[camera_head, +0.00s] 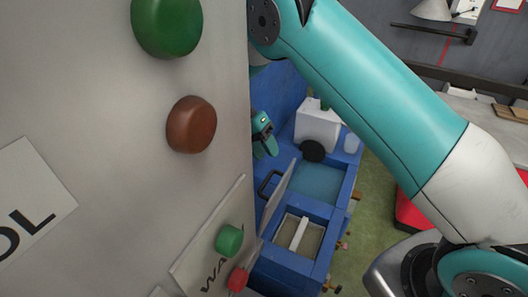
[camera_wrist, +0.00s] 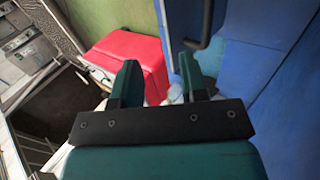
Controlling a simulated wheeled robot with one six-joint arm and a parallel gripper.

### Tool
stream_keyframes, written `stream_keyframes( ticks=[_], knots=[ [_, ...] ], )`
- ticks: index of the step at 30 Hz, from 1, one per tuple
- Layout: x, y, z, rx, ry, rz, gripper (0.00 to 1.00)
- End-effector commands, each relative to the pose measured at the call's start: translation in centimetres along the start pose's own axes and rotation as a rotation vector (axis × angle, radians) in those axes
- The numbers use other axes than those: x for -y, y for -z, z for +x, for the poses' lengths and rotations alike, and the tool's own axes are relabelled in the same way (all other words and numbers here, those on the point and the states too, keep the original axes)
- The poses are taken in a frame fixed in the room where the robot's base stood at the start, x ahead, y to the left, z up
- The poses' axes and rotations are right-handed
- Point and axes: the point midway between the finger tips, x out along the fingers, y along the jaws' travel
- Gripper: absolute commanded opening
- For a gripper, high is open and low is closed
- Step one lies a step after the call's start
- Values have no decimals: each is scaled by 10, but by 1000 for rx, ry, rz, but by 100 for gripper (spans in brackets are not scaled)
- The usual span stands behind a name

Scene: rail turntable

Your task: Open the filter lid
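A blue unit (camera_head: 318,213) stands right of the large grey panel in the head view. It has a compartment with a pale bar across it (camera_head: 301,236) and a blue-grey surface (camera_head: 318,183) behind it. A black handle (camera_head: 268,183) shows at its left side, beside a thin pale plate that stands tilted. I cannot tell for sure which part is the filter lid. My gripper (camera_head: 264,133) is partly hidden behind the grey panel's edge, above and behind the handle. In the wrist view my gripper (camera_wrist: 160,82) is open and empty. A black handle (camera_wrist: 205,24) on blue lies beyond its right finger, apart from it.
The grey panel with a green button (camera_head: 166,24) and a red-brown button (camera_head: 191,124) fills the left. A white machine (camera_head: 317,128) stands at the blue unit's far end. A red box (camera_wrist: 130,50) lies beyond my fingers.

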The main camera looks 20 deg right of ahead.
Motion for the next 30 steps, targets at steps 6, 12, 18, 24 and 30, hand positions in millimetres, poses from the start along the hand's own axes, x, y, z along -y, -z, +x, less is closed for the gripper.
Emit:
stream_keyframes(
  ticks=[6,12,18,24,30],
  knots=[
    [-31,0,-45,-1,1,0,40],
    [-47,0,-68,-1,0,-2,40],
    [-50,0,-72,-1,0,-1,40],
    [-49,0,-71,-1,0,-1,35],
    [-47,12,-53,-28,55,-16,0]
  ],
)
